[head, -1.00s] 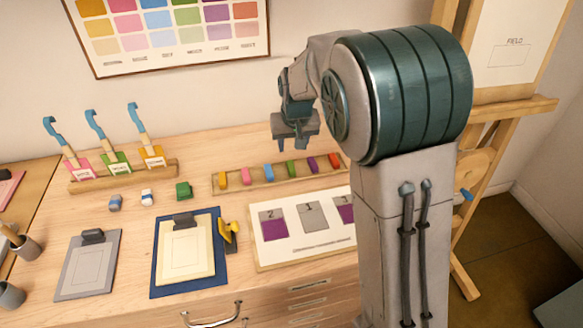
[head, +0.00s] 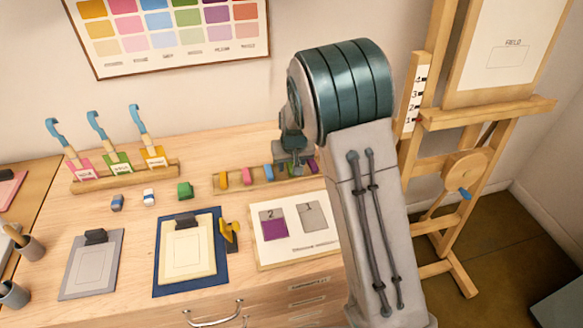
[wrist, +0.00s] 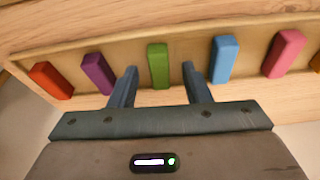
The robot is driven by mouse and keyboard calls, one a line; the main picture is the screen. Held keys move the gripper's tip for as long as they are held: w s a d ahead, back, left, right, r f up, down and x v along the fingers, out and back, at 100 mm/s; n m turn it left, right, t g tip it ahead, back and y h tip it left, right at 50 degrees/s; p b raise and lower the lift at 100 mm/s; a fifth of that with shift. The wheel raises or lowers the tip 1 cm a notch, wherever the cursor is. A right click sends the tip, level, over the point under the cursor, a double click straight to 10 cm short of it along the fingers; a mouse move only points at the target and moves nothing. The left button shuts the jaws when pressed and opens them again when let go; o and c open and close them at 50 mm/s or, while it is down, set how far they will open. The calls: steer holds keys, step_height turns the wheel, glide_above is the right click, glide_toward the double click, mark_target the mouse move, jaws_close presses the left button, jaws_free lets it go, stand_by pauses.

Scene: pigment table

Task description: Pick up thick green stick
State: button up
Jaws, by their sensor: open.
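The thick green stick (wrist: 158,66) stands in the wooden tray, in the middle of the wrist view, between the purple stick (wrist: 98,73) and the blue stick (wrist: 224,58). My gripper (wrist: 158,76) is open, its two fingers on either side of the green stick in that view. I cannot tell how much height separates the fingertips from the stick. In the head view my gripper (head: 292,160) is above the tray's right part, and the green stick is largely hidden there.
The wooden tray (head: 244,185) also holds red (wrist: 51,80), pink (wrist: 284,53) and other sticks close by. A board with numbered swatches (head: 300,250) lies in front. An easel (head: 500,108) stands at the right.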

mark_target(291, 167)
steer(key=shift+c, duration=0.3)
jaws_close()
steer(key=shift+r, duration=0.1)
steer(key=shift+r, duration=0.5)
step_height(291, 167, up, 3)
steer(key=shift+f+b, duration=0.1)
steer(key=shift+b, duration=0.35)
steer(key=s+d+r+b, duration=0.2)
steer(key=s+d+r, duration=0.5)
steer(key=s, duration=0.2)
steer(key=shift+d, duration=0.3)
